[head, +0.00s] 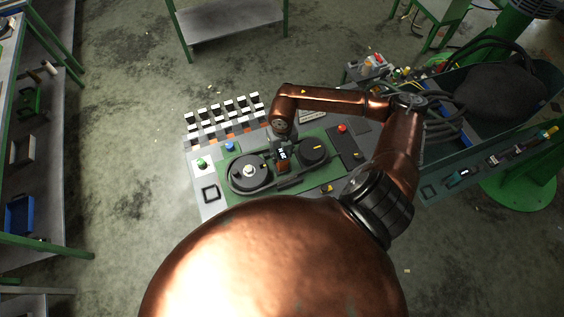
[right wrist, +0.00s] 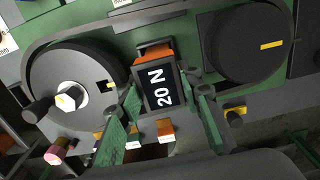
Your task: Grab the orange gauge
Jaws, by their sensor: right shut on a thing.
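The orange gauge (right wrist: 160,88) has an orange body and a black display reading "20 N". It sits between the large dark round disc on the left and the dark knob on the right. My right gripper (right wrist: 167,112) has its green-padded fingers on either side of the gauge and is shut on it. In the head view the gauge (head: 283,154) is small and partly hidden under my right wrist. I cannot tell whether it is lifted off the green panel. My left gripper is not in view.
The green panel (head: 232,199) carries a disc with a bright hub (head: 249,172) and a round dark knob (head: 313,150). Rows of black-and-white blocks (head: 222,110) stand behind it. A green bin (head: 447,165) with dark hoses is at right. A red button (head: 341,128) is nearby.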

